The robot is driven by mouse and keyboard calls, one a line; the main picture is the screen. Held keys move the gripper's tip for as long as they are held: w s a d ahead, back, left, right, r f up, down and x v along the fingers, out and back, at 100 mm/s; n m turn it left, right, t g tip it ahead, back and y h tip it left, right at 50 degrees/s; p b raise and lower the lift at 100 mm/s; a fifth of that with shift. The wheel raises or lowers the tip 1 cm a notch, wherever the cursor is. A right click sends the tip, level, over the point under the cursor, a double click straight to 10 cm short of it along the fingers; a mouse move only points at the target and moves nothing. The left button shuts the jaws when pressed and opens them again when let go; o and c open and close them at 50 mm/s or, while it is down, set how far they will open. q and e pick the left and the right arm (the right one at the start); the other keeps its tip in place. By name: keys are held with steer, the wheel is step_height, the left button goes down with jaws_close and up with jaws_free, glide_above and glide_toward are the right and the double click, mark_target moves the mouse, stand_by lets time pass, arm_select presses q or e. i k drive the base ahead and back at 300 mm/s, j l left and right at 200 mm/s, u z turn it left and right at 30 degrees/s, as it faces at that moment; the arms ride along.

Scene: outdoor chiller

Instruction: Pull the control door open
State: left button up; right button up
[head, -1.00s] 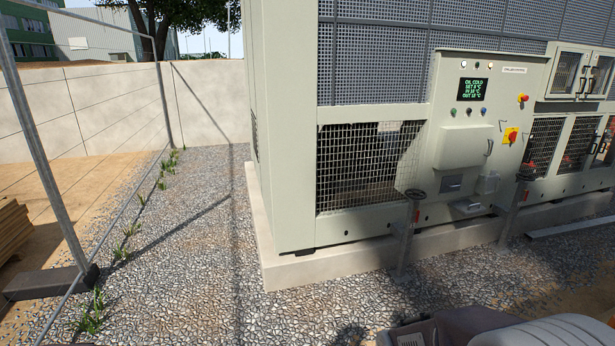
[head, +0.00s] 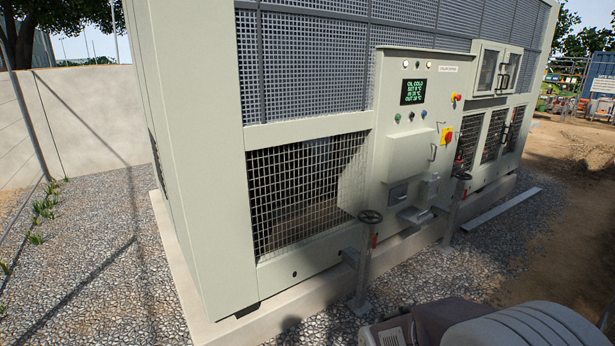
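The control door (head: 434,108) is a cream panel on the front of the chiller (head: 183,150), right of centre in the head view. It looks shut. It carries a dark display (head: 413,92) with green text, small buttons and lamps, a red knob (head: 456,97) and a red-and-yellow switch (head: 447,136). A thin dark handle (head: 433,152) is near its right edge. A boxy cover (head: 409,157) sits on its lower half. Neither of my grippers is in view.
A pale concrete plinth (head: 285,318) runs under the unit. Gravel (head: 90,270) lies open at left. A metal strip (head: 500,208) lies at right.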

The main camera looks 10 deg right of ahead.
mark_target(411, 155)
steer(key=i+l+z, duration=0.5)
steer(key=i+z, duration=1.2)
steer(key=i+j+z, duration=0.4)
steer(key=i+u, duration=0.25)
steer(key=i, duration=0.25)
steer(key=i+l+u, duration=0.2)
steer(key=i, duration=0.25)
steer(key=i+l+u, duration=0.25)
steer(key=i, duration=0.25)
